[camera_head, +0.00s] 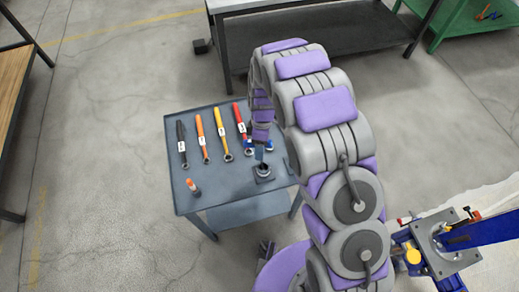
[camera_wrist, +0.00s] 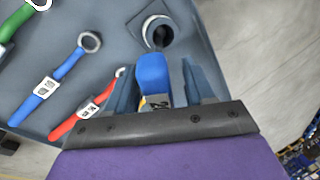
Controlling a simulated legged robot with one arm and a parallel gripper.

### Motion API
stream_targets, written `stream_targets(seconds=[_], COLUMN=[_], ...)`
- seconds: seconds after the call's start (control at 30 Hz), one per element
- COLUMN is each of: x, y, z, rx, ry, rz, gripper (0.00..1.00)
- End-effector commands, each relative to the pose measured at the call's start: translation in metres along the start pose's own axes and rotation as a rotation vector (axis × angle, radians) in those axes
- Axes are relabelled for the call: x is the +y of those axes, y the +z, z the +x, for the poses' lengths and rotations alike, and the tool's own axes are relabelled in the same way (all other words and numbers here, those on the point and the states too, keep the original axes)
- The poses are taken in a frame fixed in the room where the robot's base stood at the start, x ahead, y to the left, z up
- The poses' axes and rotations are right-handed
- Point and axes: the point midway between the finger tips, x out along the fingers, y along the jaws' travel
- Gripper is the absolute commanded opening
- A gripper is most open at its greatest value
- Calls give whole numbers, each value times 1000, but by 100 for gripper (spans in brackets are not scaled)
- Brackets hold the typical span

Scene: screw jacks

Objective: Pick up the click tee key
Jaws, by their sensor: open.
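A blue-handled tool (camera_wrist: 153,75), which looks like the click tee key, shows in the wrist view with a dark marked label and a bit of yellow at its near end. It lies between the two fingers of my gripper (camera_wrist: 157,72), which are open on either side of it. Its far end points at a round holder (camera_wrist: 158,32) on a square plate; I cannot tell whether its shaft sits inside. In the head view my gripper (camera_head: 259,148) is low over the table beside the holder (camera_head: 263,171), and the tool is largely hidden there.
The grey table (camera_head: 225,190) holds several labelled ring wrenches, including a black one (camera_head: 182,145), a yellow one (camera_head: 222,132) and a red one (camera_head: 241,122). A small orange piece (camera_head: 193,187) stands near the front left. The table's front middle is clear. A dark bench (camera_head: 330,40) stands behind.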

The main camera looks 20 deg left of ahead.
Motion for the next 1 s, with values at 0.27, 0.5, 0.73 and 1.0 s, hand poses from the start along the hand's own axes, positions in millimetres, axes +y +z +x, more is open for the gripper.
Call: stream_targets(seconds=[0.27, 0.5, 0.73, 1.0], x=[1, 0, 0, 0], y=[-3, -1, 0, -2], z=[3, 2, 2, 2], rx=[-3, 0, 0, -2], ry=[1, 2, 2, 1], rz=[0, 0, 0, 0], gripper=[49, 26, 4, 0])
